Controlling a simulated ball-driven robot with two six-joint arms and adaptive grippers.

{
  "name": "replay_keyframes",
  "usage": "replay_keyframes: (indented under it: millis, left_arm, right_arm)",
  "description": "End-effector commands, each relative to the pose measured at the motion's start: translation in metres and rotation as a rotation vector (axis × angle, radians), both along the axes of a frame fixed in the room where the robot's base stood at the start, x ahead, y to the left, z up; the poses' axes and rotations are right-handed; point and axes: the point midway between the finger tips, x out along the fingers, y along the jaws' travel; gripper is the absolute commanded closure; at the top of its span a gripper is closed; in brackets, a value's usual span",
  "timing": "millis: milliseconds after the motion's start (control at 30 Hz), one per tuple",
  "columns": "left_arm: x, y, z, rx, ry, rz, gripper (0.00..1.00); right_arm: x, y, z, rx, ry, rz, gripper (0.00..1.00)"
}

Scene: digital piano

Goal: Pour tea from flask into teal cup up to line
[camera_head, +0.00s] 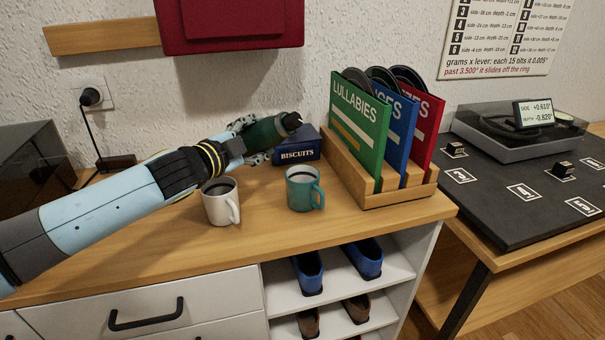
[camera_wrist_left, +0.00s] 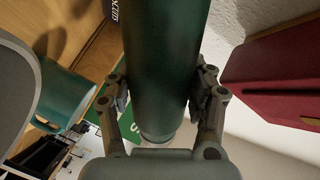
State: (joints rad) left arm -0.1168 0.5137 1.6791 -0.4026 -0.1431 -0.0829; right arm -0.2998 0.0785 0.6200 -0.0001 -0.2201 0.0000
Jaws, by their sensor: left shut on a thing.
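The dark green flask (camera_head: 266,133) is held tipped almost flat, its black end pointing right, above and behind the cups. My left gripper (camera_head: 247,139) is shut around its body; the wrist view shows a finger on each side of the flask (camera_wrist_left: 160,50). The teal cup (camera_head: 302,190) stands upright on the wooden top, handle to the right, below and slightly right of the flask's black end. The teal cup also shows in the wrist view (camera_wrist_left: 62,95). No stream of tea is visible. My right gripper is not in view.
A white cup (camera_head: 221,203) with dark contents stands left of the teal cup. A blue biscuits box (camera_head: 297,150) is behind it. A wooden rack (camera_head: 395,192) with record sleeves stands close on the right. The front strip of the top is clear.

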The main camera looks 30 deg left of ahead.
Motion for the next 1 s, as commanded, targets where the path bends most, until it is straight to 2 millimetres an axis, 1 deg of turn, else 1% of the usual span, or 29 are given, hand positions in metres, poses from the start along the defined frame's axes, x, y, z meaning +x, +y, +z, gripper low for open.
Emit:
replay_keyframes:
  millis: [1000]
  left_arm:
    - [0.0002, 0.0022, -0.0072, 0.112, 0.013, -0.002, 1.00]
  right_arm:
    - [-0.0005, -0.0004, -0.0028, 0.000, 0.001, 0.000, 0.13]
